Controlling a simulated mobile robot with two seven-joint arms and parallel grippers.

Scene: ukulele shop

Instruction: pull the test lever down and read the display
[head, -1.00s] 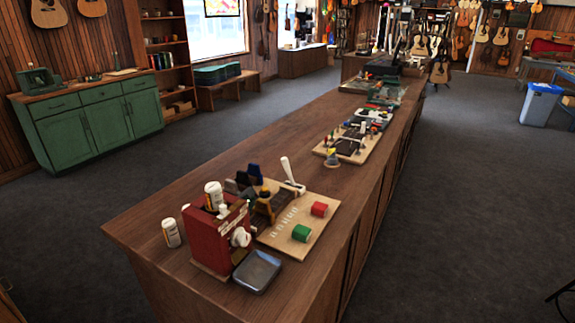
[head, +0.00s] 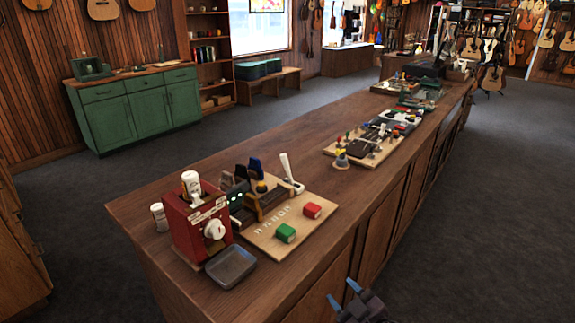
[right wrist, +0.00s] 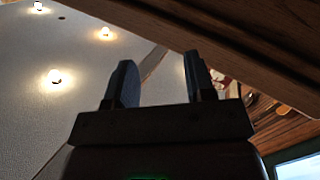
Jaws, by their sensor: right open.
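The white test lever (head: 289,170) stands nearly upright, leaning a little, at the back of a light wooden board on the counter. A small dark display (head: 236,198) with faint green marks sits behind the red box; its reading is too small to make out. My right gripper (head: 343,294) is at the bottom of the head view, in front of the counter's side and well away from the lever. Its two fingers are apart and empty in the right wrist view (right wrist: 162,82). My left gripper is not in view.
The wooden counter (head: 330,187) runs away to the back right. A counter edge (right wrist: 245,55) hangs close above the right gripper.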

